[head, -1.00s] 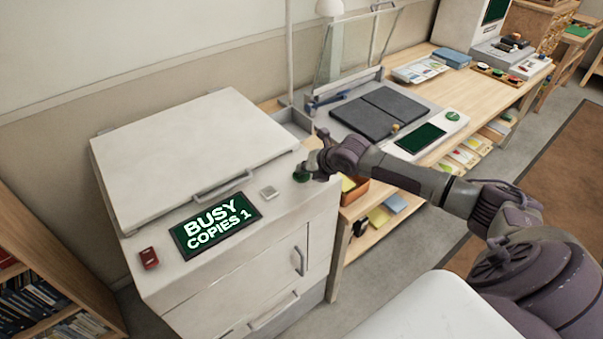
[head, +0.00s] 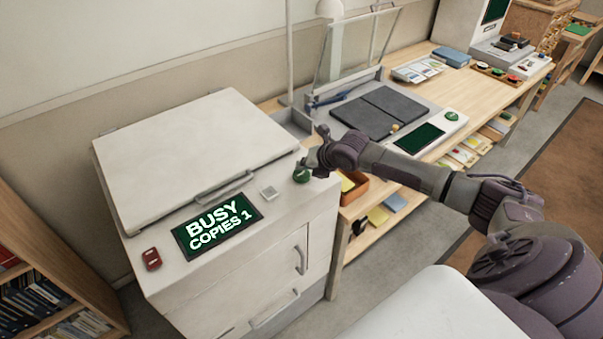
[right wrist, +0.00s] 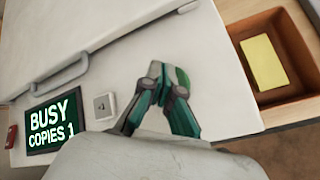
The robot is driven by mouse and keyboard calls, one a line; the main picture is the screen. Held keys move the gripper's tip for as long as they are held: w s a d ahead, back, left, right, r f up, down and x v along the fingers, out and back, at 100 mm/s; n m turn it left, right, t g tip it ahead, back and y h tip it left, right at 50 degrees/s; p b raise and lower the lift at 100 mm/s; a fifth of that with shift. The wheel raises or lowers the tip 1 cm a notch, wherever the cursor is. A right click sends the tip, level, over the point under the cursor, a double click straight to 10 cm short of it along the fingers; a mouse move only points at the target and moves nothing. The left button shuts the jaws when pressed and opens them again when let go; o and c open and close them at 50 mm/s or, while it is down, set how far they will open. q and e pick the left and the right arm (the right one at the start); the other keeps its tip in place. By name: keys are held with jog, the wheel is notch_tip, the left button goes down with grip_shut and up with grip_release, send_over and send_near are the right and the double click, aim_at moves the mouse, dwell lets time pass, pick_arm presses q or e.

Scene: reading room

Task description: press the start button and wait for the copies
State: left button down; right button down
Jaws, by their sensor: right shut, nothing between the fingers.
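The white copier (head: 190,140) stands at the left with its lid closed. Its display (head: 217,226) reads "BUSY COPIES 1", also in the right wrist view (right wrist: 53,121). My left gripper is out of view.
A small grey square button (head: 269,192) and a red one (head: 152,259) are on the copier's top. A wooden table (head: 448,88) with a dark-bedded device (head: 375,112) stands to the right. A bookshelf (head: 30,250) stands at the left.

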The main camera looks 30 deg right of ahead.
aim_at(303, 175)
jog(key=shift+r+p, duration=2.15)
jog(key=shift+r, duration=0.4)
